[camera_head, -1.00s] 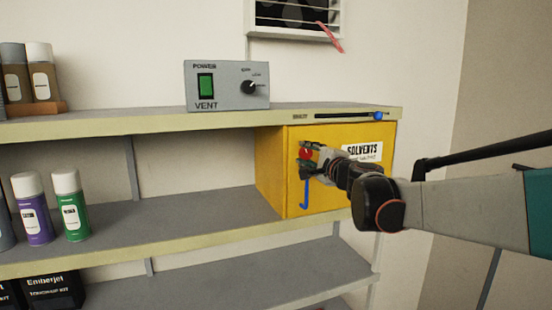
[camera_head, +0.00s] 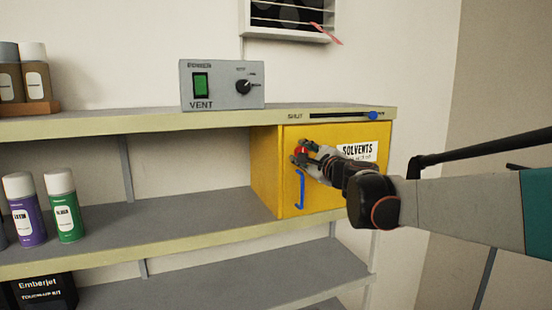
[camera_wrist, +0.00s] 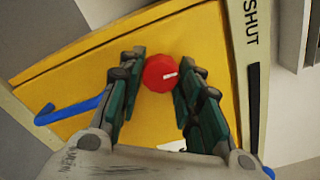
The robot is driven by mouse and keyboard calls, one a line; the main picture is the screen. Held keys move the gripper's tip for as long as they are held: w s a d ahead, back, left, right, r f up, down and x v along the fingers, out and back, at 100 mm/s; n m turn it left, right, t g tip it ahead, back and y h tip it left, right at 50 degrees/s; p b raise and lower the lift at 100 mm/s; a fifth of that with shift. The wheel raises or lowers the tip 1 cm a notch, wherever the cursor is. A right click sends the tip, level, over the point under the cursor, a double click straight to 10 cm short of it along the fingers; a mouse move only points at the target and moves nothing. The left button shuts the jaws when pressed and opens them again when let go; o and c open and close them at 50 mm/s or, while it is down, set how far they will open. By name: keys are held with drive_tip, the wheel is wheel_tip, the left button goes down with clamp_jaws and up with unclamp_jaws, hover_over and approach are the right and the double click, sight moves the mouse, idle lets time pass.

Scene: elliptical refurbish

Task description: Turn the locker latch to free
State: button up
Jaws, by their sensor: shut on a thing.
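The yellow locker (camera_head: 268,170) sits on the shelf with its door closed. A red round knob, the latch (camera_wrist: 158,74), is on its door, with a white mark pointing right in the wrist view. My gripper (camera_head: 301,152) is at the door's upper left, with its dark green fingers on either side of the knob and shut on it. The knob also shows partly between the fingers in the head view (camera_head: 301,150). A blue handle (camera_head: 300,190) hangs on the door below the latch and shows at left in the wrist view (camera_wrist: 75,109).
A blue slider (camera_head: 373,116) sits at the right of a dark slot above the locker, with SHUT printed at its left. A grey VENT box (camera_head: 222,85) stands on the top shelf. Spray cans (camera_head: 62,206) stand at left.

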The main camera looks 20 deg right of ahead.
drive_tip(key=shift+s, duration=0.1)
drive_tip(key=o, duration=1.1)
